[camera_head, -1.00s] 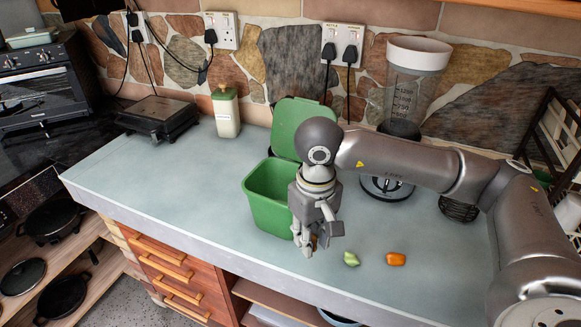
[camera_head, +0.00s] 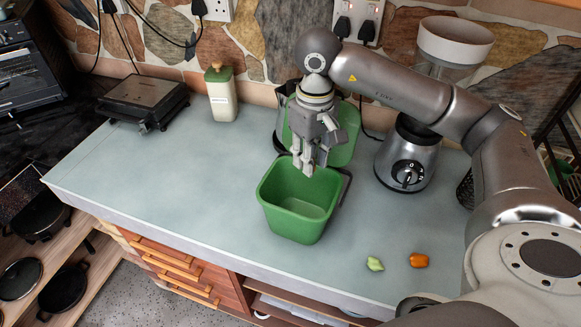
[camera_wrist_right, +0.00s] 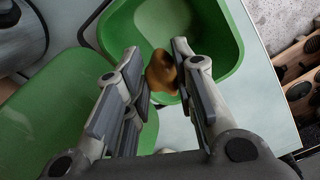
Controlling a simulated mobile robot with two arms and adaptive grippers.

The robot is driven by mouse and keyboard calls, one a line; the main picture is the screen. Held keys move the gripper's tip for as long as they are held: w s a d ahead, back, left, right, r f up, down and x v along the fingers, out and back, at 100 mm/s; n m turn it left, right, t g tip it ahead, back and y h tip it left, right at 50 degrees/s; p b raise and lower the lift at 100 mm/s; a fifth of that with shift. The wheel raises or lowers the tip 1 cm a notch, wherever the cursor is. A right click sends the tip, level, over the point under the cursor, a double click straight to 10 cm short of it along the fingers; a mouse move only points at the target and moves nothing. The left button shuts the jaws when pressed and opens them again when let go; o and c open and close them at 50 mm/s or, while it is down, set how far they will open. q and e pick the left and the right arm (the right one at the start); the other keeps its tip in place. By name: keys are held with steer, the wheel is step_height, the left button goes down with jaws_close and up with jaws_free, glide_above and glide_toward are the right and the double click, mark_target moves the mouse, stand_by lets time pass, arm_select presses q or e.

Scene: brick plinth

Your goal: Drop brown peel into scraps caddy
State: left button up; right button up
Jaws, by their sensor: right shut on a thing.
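The scraps caddy is the open green bin (camera_head: 293,225) on the counter, with its green lid (camera_head: 347,133) raised behind it. The part of its inside that shows is bare. My right gripper (camera_head: 310,168) is above the caddy's back rim, pointing down. In the right wrist view, its fingers are shut on the brown peel (camera_wrist_right: 163,74), with the caddy (camera_wrist_right: 232,40) below and beyond it. The peel is mostly hidden by the fingers in the head view. My left gripper is not in view.
A pale green scrap (camera_head: 375,264) and an orange piece (camera_head: 419,260) lie on the counter at right. A blender (camera_head: 407,160) stands right of the lid. The counter's left part is clear.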

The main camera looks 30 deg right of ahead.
steer(key=f, duration=0.1)
steer(key=s+f+b, duration=0.1)
steer(key=f, duration=0.1)
steer(key=shift+s+f+b, duration=0.25)
steer(key=shift+s+b, duration=0.05)
steer(key=shift+b, duration=0.05)
steer(key=shift+w+f, duration=0.25)
steer(key=shift+f, duration=0.75)
steer(key=o, duration=0.7)
steer(key=shift+o, duration=1.7)
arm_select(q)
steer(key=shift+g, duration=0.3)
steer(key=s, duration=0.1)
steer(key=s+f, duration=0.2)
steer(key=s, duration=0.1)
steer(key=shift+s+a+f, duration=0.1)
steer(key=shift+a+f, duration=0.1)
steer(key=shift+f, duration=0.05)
arm_select(e)
step_height(320, 180, up, 12)
